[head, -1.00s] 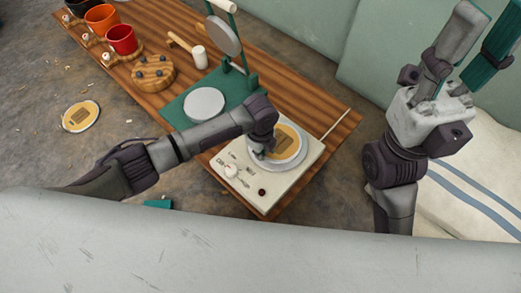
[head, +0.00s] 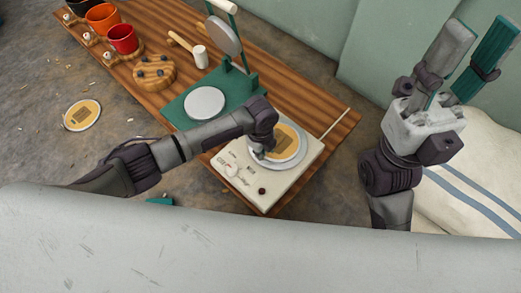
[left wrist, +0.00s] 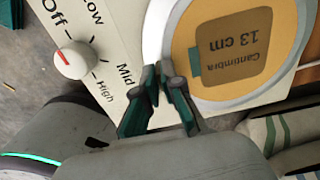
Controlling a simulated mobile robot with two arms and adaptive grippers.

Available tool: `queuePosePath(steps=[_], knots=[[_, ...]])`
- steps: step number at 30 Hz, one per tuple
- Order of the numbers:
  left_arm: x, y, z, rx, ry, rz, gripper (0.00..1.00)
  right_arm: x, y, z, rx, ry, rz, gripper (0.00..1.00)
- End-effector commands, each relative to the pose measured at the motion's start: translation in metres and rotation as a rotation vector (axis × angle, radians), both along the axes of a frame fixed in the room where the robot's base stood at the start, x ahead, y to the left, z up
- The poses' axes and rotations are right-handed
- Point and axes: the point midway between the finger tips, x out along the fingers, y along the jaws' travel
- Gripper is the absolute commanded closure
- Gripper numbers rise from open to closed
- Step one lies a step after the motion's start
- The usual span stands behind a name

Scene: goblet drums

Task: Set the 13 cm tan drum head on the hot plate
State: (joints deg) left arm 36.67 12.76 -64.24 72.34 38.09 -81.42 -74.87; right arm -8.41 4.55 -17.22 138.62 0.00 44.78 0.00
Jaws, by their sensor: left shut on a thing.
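The tan drum head (head: 286,140), a flat disc with a pale rim and a brown label, is over the round plate of the cream hot plate (head: 222,163). In the left wrist view the drum head (left wrist: 202,28) reads "Cantimbra 13 cm", upside down. My left gripper (head: 260,153) is shut on its near edge; its fingertips also show in the left wrist view (left wrist: 163,72). I cannot tell whether the disc rests fully flat. The hot plate's knob (left wrist: 75,60) points toward Off. My right gripper (head: 482,32) is raised at the right, open and empty.
Another tan disc (head: 82,115) lies on the floor at left. The wooden bench (head: 290,92) also holds a green press stand (head: 180,110), a white-headed mallet (head: 200,56), a round wooden block (head: 154,73) and cups, including a red one (head: 122,39). A striped cushion (head: 470,185) is at right.

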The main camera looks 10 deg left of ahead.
Motion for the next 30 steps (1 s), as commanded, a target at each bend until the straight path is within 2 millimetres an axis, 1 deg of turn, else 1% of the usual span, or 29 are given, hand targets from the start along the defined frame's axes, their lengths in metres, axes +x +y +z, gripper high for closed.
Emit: queuePosePath(steps=[3,4,9,17,20,23,26,30], knots=[[0.000,0.000,0.000,0.000,0.000,-0.001,1.00,0.000,0.000,0.000,-0.002,0.000,0.000,0.60],[0.000,0.000,0.000,0.000,0.000,-0.001,0.92,0.000,0.000,0.000,-0.002,0.000,0.000,0.60],[0.000,0.000,0.000,-0.001,0.001,-0.001,0.64,0.000,0.000,0.000,-0.002,-0.001,0.000,0.60],[0.000,0.000,0.000,-0.001,0.001,-0.001,0.64,-0.001,0.000,0.001,-0.003,-0.007,-0.001,0.60],[0.000,-0.001,0.004,-0.002,-0.001,-0.001,0.64,-0.001,0.000,0.001,-0.003,-0.008,-0.001,0.60],[0.001,-0.001,0.017,-0.003,-0.001,-0.002,0.64,-0.001,0.000,0.001,-0.002,-0.007,-0.001,0.60],[0.001,0.000,0.036,-0.003,-0.004,-0.001,0.64,-0.001,0.000,0.001,-0.001,-0.006,-0.001,0.60],[0.000,-0.001,0.067,-0.004,-0.003,-0.002,0.64,0.000,0.000,0.001,-0.001,-0.006,-0.001,0.60]])
